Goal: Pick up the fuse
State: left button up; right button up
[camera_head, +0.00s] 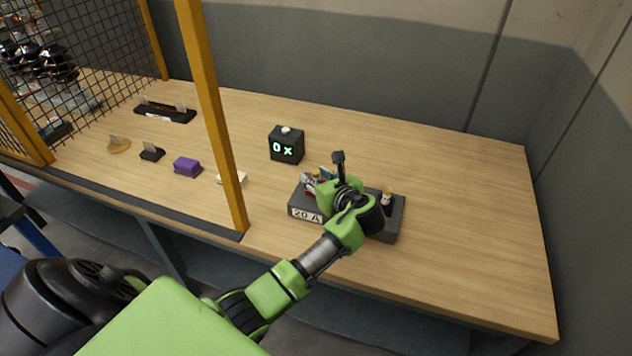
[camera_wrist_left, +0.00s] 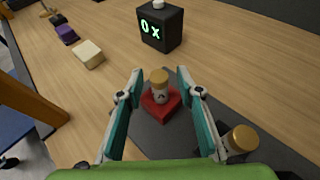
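In the left wrist view a fuse (camera_wrist_left: 160,88) with a tan cap and white body stands upright in a red holder (camera_wrist_left: 159,107) on a dark block. My left gripper (camera_wrist_left: 158,85) is open, with one teal finger on each side of this fuse; I cannot tell whether they touch it. A second fuse (camera_wrist_left: 239,140) stands to the right, outside the fingers; it also shows in the head view (camera_head: 387,194). The dark block (camera_head: 392,222) carries a "20 A" label. In the head view my left gripper (camera_head: 318,178) is over the block, its fingers partly hidden. My right gripper is not in view.
A black box (camera_head: 287,147) showing "0 x" stands behind the block. Purple (camera_head: 187,167) and white (camera_head: 232,177) pieces lie to the left, near a yellow post (camera_head: 210,110) and mesh fence. The table (camera_head: 470,210) is clear on the right.

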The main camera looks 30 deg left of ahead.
pick_arm(q)
grip_shut()
